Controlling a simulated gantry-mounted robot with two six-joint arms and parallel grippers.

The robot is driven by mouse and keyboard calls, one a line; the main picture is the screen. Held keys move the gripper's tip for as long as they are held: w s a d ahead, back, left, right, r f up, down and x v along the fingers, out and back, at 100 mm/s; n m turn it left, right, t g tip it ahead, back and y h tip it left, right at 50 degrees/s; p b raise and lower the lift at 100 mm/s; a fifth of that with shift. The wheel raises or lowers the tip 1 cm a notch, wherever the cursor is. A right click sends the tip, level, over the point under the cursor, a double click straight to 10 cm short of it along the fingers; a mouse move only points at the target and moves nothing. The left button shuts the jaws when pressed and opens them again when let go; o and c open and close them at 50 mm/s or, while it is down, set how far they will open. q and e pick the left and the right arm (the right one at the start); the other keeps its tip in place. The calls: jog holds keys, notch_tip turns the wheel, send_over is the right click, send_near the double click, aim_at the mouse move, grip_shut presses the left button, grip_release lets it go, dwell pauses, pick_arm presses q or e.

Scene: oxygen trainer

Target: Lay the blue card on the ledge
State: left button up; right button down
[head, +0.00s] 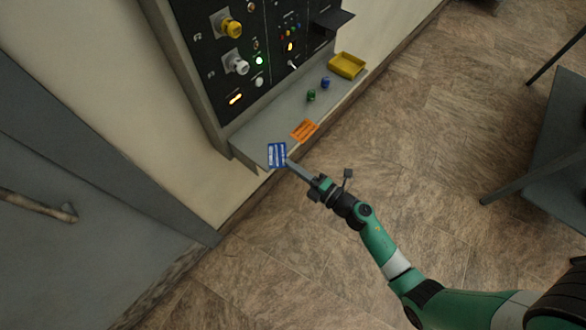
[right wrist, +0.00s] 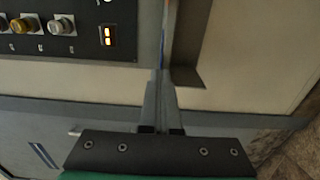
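The blue card (head: 277,155) with white print is at the near left end of the grey ledge (head: 254,135) below the panel. My right gripper (head: 289,163) has its fingertips at the card's right edge and is shut on it. In the right wrist view the fingers (right wrist: 161,75) are together, and the blue card (right wrist: 163,47) shows edge-on as a thin line beyond the tips, beside the ledge (right wrist: 185,60). I cannot tell whether the card touches the ledge. My left gripper is not in view.
An orange card (head: 304,131) lies on the ledge to the right of the blue card. Green (head: 311,95) and blue (head: 325,83) small pieces and a yellow tray (head: 347,65) stand farther along. The panel (head: 215,65) with knobs rises behind. The ledge's front is open.

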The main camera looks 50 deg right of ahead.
jog(key=c, duration=1.6)
grip_release()
jog(key=shift+f, duration=0.1)
jog(key=c, duration=1.1)
grip_release()
jog(key=shift+c, duration=0.2)
jog(key=s+p, duration=0.3)
jog(key=s, duration=0.9)
jog(key=shift+d+r, duration=0.2)
